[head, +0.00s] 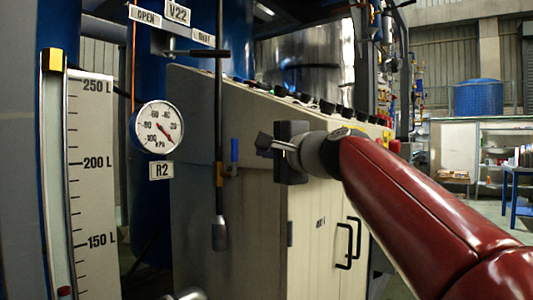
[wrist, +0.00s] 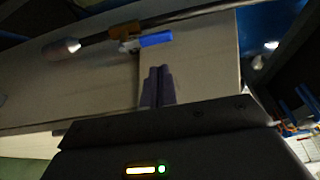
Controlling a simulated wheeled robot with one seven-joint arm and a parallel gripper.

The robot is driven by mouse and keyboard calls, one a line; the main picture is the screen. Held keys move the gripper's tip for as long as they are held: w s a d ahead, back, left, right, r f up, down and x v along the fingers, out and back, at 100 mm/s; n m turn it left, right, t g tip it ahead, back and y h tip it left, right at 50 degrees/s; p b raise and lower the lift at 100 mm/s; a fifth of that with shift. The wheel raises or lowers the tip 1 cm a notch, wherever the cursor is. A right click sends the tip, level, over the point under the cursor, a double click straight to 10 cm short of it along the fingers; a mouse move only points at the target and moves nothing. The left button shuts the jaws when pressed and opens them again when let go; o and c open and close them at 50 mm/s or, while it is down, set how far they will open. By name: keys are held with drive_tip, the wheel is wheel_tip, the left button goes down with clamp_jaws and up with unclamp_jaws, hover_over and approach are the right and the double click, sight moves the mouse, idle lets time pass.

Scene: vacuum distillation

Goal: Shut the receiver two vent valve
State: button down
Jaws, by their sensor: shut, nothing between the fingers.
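The V22 plate (head: 177,12) is at the top left of the head view, with an OPEN label (head: 146,16) on its left and a second label (head: 203,37), hard to read, on its right. A dark lever (head: 208,53) lies about level under the right-hand label and points right. Below is a gauge (head: 158,127) over an R2 plate (head: 161,170). My gripper (head: 262,142) is shut and empty, right of the gauge and below the lever, apart from it. Its closed fingers (wrist: 158,86) also show in the wrist view, where I cannot make out the lever.
A vertical rod (head: 219,110) with a blue-handled small valve (head: 234,150) hangs left of my gripper; the blue handle (wrist: 155,39) shows beyond my fingers in the wrist view. A beige cabinet (head: 250,230) stands behind. A level scale (head: 92,180) is at left.

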sight(246, 149)
drive_tip(key=p+x, duration=0.2)
drive_tip(key=x, duration=0.6)
drive_tip(key=shift+w, duration=0.1)
